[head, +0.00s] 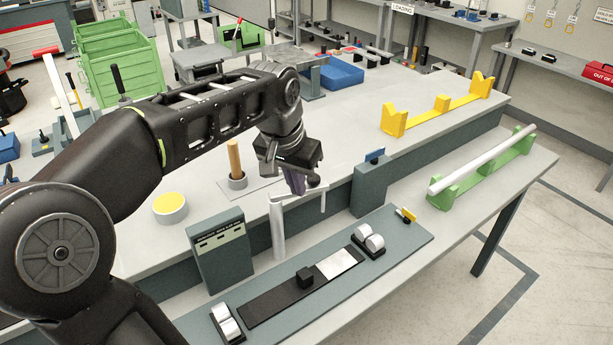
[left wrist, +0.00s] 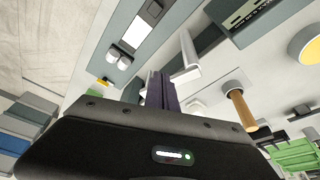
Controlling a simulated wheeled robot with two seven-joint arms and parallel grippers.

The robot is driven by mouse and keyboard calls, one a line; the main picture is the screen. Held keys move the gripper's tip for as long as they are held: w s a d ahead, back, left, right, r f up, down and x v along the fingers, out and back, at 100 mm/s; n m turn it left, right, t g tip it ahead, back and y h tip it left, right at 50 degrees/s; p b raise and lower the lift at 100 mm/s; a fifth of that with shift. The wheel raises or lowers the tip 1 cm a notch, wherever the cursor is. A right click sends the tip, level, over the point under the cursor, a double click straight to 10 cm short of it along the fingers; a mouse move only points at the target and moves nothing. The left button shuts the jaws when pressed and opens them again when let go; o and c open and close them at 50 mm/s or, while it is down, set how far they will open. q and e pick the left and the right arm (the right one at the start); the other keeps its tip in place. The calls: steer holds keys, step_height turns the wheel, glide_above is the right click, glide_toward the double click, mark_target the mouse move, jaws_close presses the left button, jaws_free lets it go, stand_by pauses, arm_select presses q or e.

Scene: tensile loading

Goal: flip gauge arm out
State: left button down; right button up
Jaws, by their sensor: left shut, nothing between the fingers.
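The gauge arm (head: 302,194) is a pale grey bar on top of a light grey upright post (head: 278,232), and it points right with a short piece hanging at its far end. In the left wrist view the post (left wrist: 189,47) and the gauge arm (left wrist: 187,75) lie just beyond the fingers. My left gripper (head: 298,190) is shut and empty, pointing down right at the bar. Its purple fingers (left wrist: 160,92) also show in the left wrist view. I cannot tell whether they touch the bar. My right gripper is not in view.
A grey fixture plate (head: 385,248) with rollers lies in front of the post. A dark grey display box (head: 222,257) stands to its left, a grey block (head: 369,185) to its right. A wooden-handled tool (head: 235,160) stands behind. A green rack (head: 480,178) holds a pale rod.

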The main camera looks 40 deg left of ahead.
mark_target(308, 183)
arm_select(q)
steer(key=shift+w+a+f+p, duration=0.15)
steer(key=shift+w+f+p, duration=0.1)
steer(key=shift+w, duration=0.4)
steer(key=shift+w+a+f+p, duration=0.15)
steer(key=shift+w+f+p, duration=0.1)
steer(key=shift+w, duration=0.45)
steer(key=shift+w+a+f+p, duration=0.15)
steer(key=shift+w+f, duration=0.1)
steer(key=shift+w, duration=0.4)
steer(key=shift+w+a+n+y, duration=0.35)
steer(key=shift+w+n, duration=0.15)
steer(key=shift+n, duration=0.5)
steer(key=shift+w+a+n, duration=0.3)
steer(key=shift+w+a, duration=0.05)
steer(key=shift+a, duration=0.05)
steer(key=shift+s, duration=0.1)
steer(key=shift+s+d+b, duration=0.45)
steer(key=shift+s, duration=0.15)
